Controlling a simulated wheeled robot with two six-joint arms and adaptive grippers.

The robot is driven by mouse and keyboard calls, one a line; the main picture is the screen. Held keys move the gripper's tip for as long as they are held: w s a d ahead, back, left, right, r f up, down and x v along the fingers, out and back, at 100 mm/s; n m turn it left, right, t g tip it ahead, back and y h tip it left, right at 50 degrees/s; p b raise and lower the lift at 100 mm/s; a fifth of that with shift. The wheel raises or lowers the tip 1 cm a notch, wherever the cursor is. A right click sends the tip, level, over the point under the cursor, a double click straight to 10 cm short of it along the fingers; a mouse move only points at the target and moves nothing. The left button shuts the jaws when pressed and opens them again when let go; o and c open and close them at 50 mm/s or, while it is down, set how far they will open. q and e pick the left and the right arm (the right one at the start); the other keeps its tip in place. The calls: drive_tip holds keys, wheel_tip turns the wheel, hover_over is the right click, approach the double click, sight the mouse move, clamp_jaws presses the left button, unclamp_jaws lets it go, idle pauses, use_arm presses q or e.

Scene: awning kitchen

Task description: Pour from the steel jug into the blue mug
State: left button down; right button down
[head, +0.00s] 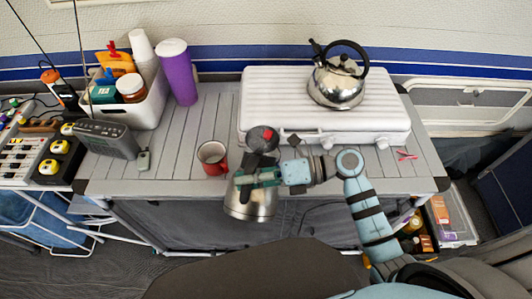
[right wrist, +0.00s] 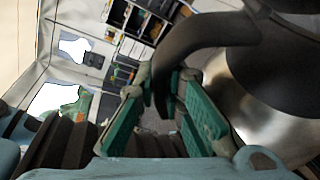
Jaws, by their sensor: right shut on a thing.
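The steel jug (head: 250,204) is in the air at the table's front edge, close to the mug and lower right of it in the head view. My right gripper (head: 258,179) is shut on the jug's black handle, and in the right wrist view the dark handle (right wrist: 200,38) passes between the green finger pads. The jug's shiny body (right wrist: 285,130) fills the right side there. No blue mug shows; a red mug (head: 212,157) stands upright on the table near the front edge. Its inside is too small to read. My left gripper is out of view.
A white stove (head: 270,95) carries a steel kettle (head: 337,82) at the back right. A white bin (head: 145,112) with packets, a purple tumbler (head: 177,72) and a grey radio (head: 107,138) stand on the left. The slatted table (head: 180,172) is clear around the mug.

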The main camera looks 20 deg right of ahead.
sight(243, 201)
drive_tip(key=s+f+n, duration=0.1)
drive_tip(key=s+a+f+n+t+h+b, duration=0.1)
drive_tip(key=s+a+n+b, duration=0.1)
drive_tip(key=shift+s+f+n+h, duration=0.3)
drive_tip(key=shift+f+n, duration=0.1)
wheel_tip(243, 201, down, 6)
drive_tip(key=s+a+n+t+h+b, duration=0.1)
drive_tip(key=s+n+t+b, duration=0.1)
drive_tip(key=b, duration=0.5)
drive_tip(key=shift+s+a+n+h, duration=0.35)
drive_tip(key=shift+s+n, duration=0.1)
drive_tip(key=shift+n, duration=0.55)
